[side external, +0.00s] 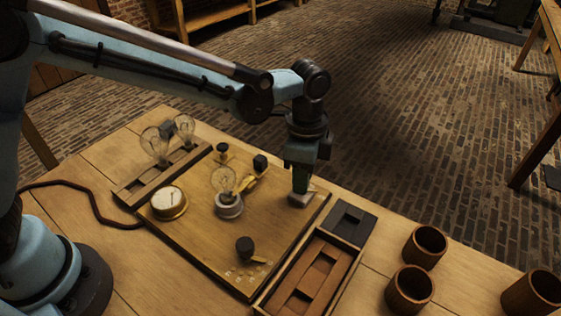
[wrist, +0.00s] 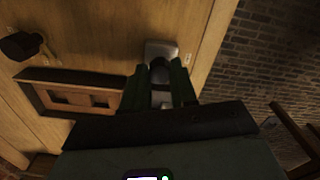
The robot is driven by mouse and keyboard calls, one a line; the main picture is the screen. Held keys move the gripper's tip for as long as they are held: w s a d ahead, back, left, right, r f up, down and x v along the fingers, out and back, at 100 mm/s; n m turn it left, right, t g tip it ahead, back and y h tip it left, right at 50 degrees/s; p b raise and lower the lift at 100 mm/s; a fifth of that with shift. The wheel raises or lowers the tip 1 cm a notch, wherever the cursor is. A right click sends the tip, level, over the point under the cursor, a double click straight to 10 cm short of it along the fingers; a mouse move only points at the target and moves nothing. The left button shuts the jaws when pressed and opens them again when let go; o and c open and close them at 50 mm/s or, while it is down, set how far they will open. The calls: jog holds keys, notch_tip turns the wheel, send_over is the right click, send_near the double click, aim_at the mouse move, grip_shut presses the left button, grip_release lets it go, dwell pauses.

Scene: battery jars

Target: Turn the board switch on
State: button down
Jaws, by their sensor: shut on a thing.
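The wooden board (side external: 200,225) lies on the table and carries a round gauge, a bulb and dark knobs. The board switch has a pale grey base (side external: 299,200) at the board's right corner; it also shows at the top of the wrist view (wrist: 160,48). My gripper (side external: 301,184) points down over this base. In the wrist view its two green fingers (wrist: 160,70) are closed around a dark part of the switch. The fingers hide most of that part, so I cannot tell the switch's position.
A compartmented wooden tray (side external: 263,306) and a dark square holder (side external: 370,222) sit right of the board. Several brown cups, one of them here (side external: 425,246), stand further right. A rack with two bulbs (side external: 128,193) lies along the board's far left edge.

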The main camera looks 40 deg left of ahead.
dwell(0.4)
jog(key=c, duration=0.9)
grip_release()
notch_tip(320, 180, up, 12)
jog(key=shift+r, duration=0.1)
jog(key=shift+a, duration=0.1)
jog(key=s+a+f+n+t, duration=0.1)
jog(key=s+a+n+t, duration=0.1)
jog(key=a, duration=0.5)
jog(key=s+a+f+n+t, duration=0.1)
jog(key=s+a+n+t, duration=0.1)
jog(key=s+a+n, duration=0.3)
jog(key=s+a+f+n+t, duration=0.2)
jog(key=s+a+n+t, duration=0.1)
jog(key=a+n, duration=0.4)
jog(key=shift+s+a, duration=0.3)
jog(key=shift+a, duration=0.3)
jog(key=shift+s+a, duration=0.25)
jog(key=shift+a, duration=0.3)
